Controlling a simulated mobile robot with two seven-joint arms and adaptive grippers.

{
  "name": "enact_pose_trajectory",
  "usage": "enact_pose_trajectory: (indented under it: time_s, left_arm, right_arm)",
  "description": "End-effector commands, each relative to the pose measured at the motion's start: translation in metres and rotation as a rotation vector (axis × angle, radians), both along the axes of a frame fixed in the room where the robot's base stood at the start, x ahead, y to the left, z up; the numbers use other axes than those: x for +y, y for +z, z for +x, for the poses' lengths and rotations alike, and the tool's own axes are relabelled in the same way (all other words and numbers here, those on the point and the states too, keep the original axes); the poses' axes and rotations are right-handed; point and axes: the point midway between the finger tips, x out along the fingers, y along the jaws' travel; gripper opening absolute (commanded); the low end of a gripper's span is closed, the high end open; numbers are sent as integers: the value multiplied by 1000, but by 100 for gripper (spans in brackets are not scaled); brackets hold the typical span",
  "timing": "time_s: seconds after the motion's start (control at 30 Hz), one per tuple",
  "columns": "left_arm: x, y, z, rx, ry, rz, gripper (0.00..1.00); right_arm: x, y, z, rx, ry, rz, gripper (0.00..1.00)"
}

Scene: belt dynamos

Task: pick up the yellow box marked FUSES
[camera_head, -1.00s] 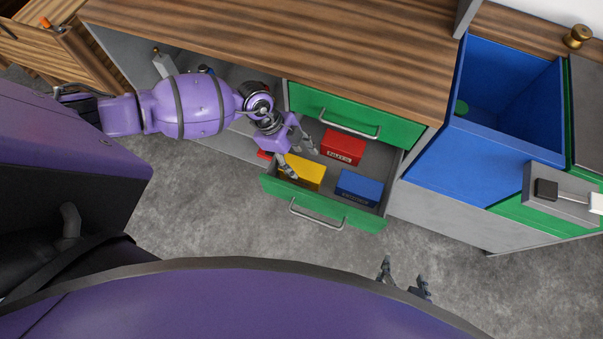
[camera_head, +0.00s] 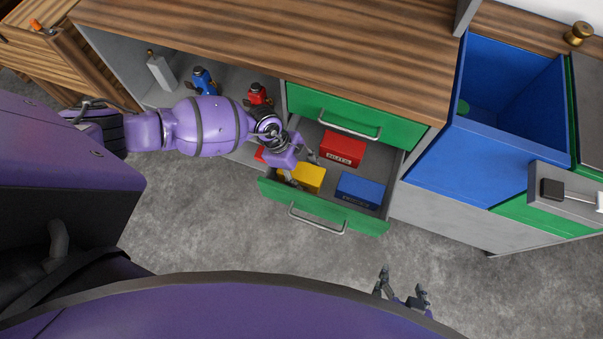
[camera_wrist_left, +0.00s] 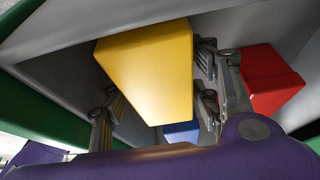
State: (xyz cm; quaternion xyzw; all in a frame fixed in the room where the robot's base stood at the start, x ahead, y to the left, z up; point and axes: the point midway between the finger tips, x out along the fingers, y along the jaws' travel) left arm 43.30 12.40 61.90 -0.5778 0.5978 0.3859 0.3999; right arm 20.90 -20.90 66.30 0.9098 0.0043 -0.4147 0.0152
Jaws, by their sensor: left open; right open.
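The yellow box (camera_head: 311,179) lies in the open green-fronted drawer (camera_head: 327,211), at its left side; no FUSES lettering on it is readable. My left gripper (camera_head: 301,168) is open and reaches down into the drawer at the yellow box, hiding part of it. In the left wrist view the yellow box (camera_wrist_left: 152,75) shows between the two spread fingers, one on each side; whether either touches it I cannot tell. My right gripper (camera_head: 402,284) is open and empty over the floor, away from the drawer.
A red box (camera_head: 343,148) with a label and a blue box (camera_head: 360,189) share the drawer, right of the yellow one. A closed green drawer (camera_head: 350,118) is above. Blue and red figures stand in the open compartment at left.

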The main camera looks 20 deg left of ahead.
Motion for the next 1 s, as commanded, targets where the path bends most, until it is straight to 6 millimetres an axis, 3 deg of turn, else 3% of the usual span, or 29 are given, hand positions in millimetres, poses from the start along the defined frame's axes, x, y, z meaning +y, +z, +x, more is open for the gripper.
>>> enact_pose_trajectory:
  time_s: [0.93, 1.0]
  left_arm:
    - [0, -5, 0, 0, 1, -1, 56]
    - [0, -5, 0, 0, 1, -1, 50]
  right_arm:
    - [0, 6, 4, -10, 0, 0, 65]
    - [0, 6, 4, -10, 0, 0, 65]
